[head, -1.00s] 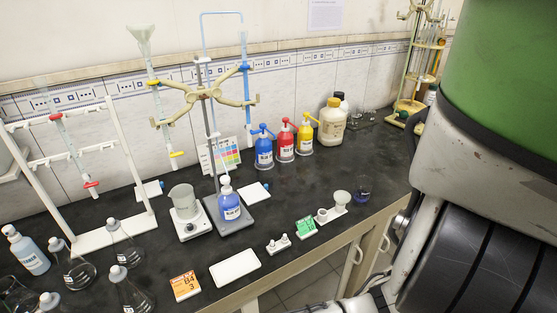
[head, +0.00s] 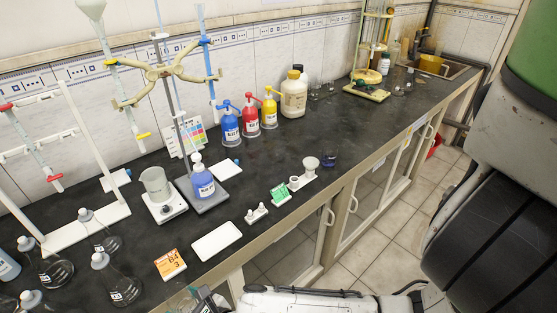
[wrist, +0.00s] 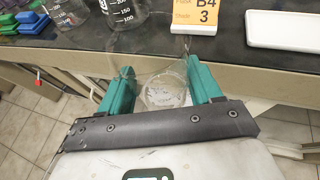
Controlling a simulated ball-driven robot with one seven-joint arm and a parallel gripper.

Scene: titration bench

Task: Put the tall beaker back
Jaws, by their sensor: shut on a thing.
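My gripper (wrist: 160,75) shows two teal fingers in the wrist view, shut on a clear glass vessel (wrist: 163,95) that looks like the tall beaker. The glass is see-through, so its full outline is hard to make out.
A white tray (head: 216,241) lies right of the card. Stoppered flasks (head: 120,282) stand at the left. Another beaker (head: 155,181) sits on a stirrer (head: 166,207) beside a blue-labelled bottle (head: 202,182).

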